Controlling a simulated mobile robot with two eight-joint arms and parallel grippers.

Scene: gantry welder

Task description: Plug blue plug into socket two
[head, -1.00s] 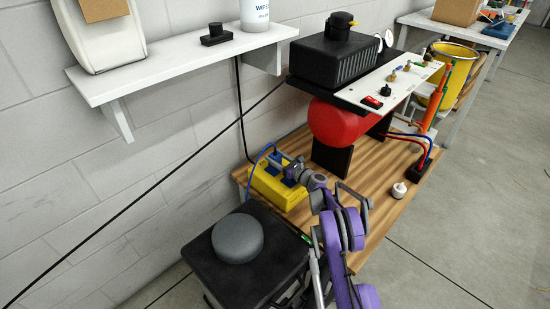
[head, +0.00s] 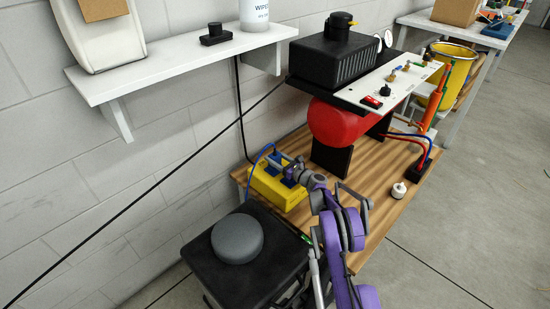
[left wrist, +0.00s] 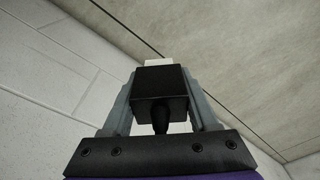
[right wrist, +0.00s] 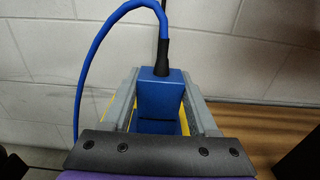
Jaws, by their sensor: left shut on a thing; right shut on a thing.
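The blue plug (right wrist: 160,97) is between the fingers of my right gripper (right wrist: 160,85), which is shut on it. Its blue cable (right wrist: 97,50) rises from the top and loops left. In the head view my right gripper (head: 293,171) is at the top of the yellow socket box (head: 270,192), with blue parts next to it. The plug's lower end is hidden, so I cannot tell whether it is inside a socket. Socket numbers are not readable. In the left wrist view my left gripper (left wrist: 160,75) is shut on a black block (left wrist: 161,84) with a black stem.
The box stands on a wooden bench (head: 375,230) near the wall. A red tank (head: 335,124) is behind it, and a small white knob-like object (head: 399,190) lies to the right. A black stand with a grey round puck (head: 237,238) is in front. A white shelf (head: 180,68) hangs above.

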